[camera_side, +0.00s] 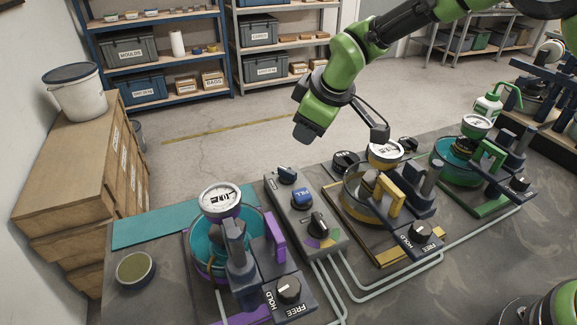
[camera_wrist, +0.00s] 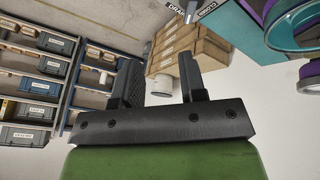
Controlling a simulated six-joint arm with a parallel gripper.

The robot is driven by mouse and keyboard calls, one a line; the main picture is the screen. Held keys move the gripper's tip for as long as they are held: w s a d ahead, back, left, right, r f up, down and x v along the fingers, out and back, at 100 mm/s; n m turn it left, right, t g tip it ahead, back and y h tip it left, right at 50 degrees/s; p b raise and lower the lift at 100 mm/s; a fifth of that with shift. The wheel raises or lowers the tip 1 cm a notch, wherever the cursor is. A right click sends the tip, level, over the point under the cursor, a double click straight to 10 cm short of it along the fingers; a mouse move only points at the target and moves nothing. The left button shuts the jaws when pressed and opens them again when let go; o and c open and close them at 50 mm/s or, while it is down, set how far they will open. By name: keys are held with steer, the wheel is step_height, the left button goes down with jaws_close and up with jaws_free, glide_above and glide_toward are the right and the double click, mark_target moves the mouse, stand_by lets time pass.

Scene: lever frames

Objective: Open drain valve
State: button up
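In the wrist view a small dark valve handle (camera_wrist: 192,10) sits at the top edge, between a label starting "DRA" and a label reading "CLOSED"; part of it is cut off. In the side view a dark lever knob (camera_side: 287,174) stands at the back end of the grey control box (camera_side: 300,225); its label is unreadable and it appears to be the drain valve. My gripper (camera_wrist: 160,70) shows two black fingers spread apart with nothing between them. In the side view my gripper (camera_side: 306,136) hangs above and behind the control box, clear of the knob.
The box also carries a blue FILL knob (camera_side: 302,197) and a black selector (camera_side: 318,222) over coloured sectors. A purple station (camera_side: 277,235) stands left, yellow (camera_side: 390,198) right, green (camera_side: 490,160) farther right. Pipes (camera_side: 400,260) run in front. The teal mat (camera_side: 150,228) is mostly bare.

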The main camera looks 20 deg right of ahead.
mark_target(287, 170)
steer(key=a+f, duration=0.1)
steer(key=f, duration=0.2)
steer(key=w+a+f+m, duration=0.1)
steer(key=f, duration=0.2)
steer(key=a+f+m+g+y, duration=0.1)
steer(key=f, duration=0.2)
steer(key=shift+w+a+f, duration=0.15)
steer(key=shift+a+f, duration=0.1)
steer(key=shift+f, duration=0.1)
jaws_close()
